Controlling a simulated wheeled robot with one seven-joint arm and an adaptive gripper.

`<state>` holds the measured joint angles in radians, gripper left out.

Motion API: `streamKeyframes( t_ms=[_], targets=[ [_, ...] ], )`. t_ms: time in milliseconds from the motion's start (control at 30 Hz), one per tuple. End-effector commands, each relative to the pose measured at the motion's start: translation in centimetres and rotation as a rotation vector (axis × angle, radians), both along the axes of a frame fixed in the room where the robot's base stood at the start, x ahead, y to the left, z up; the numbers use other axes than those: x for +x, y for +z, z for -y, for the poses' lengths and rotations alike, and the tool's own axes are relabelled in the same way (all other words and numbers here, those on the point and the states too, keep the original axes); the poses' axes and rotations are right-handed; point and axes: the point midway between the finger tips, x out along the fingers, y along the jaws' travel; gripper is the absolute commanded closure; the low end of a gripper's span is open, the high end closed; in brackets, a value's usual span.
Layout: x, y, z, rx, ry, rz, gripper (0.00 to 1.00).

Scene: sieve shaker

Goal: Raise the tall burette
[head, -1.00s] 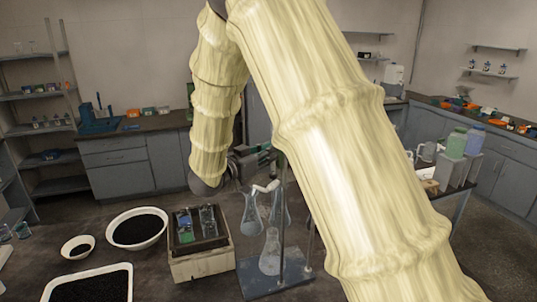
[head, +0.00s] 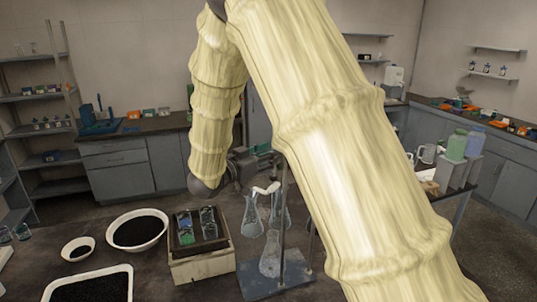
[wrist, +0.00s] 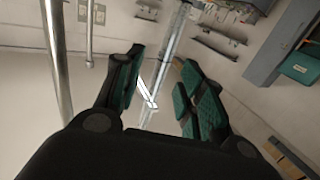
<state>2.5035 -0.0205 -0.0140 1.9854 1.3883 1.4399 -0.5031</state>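The tall burette (wrist: 170,55) is a clear glass tube in the wrist view, slanting from the top to below the fingers' level, with a white V-shaped piece beside its lower part. My gripper (wrist: 162,78) is open, with one green-padded finger on each side of the tube in the picture. Gaps show on both sides of the tube. I cannot tell how deep between the fingers it stands. In the head view my gripper (head: 256,165) is partly hidden by my arm, above the glassware stand (head: 262,282). The burette cannot be made out there.
A metal rod (wrist: 57,50) stands close to the left finger in the wrist view. Glass vessels (head: 270,254) hang and stand at the blue-based stand. A wooden box (head: 200,267) with small jars and a dark-filled bowl (head: 164,219) are to its left.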

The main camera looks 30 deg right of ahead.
Motion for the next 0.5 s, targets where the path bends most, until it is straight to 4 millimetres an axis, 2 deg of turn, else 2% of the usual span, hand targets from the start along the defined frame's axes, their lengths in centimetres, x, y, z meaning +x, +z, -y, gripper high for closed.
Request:
streamKeyframes(
  t_ms=[500],
  targets=[
    [-1.0,0.1,-4.3,0.0,0.002,-0.001,0.61]
  ],
)
